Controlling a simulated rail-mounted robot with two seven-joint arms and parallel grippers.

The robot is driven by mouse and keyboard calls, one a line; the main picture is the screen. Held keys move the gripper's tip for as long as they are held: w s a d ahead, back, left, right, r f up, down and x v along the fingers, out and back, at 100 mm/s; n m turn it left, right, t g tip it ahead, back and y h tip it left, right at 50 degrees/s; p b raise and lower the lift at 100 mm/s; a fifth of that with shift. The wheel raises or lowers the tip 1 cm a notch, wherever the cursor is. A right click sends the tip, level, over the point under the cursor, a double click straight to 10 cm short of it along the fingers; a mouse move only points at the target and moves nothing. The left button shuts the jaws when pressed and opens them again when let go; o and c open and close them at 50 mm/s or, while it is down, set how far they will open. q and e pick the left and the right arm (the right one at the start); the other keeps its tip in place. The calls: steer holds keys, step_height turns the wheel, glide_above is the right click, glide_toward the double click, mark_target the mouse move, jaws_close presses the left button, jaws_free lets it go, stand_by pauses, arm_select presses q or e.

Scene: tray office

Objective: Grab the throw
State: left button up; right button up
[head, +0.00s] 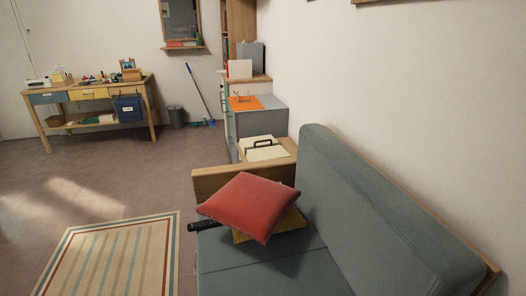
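No throw shows plainly in the head view. Neither of my grippers is in view.
A black remote (204,225) lies at the seat's left edge, partly under the cushion. The sofa has a wooden arm (213,182) and a backrest (375,205). A striped rug (112,258) lies on the open floor. A wooden worktable (93,91) stands far left.

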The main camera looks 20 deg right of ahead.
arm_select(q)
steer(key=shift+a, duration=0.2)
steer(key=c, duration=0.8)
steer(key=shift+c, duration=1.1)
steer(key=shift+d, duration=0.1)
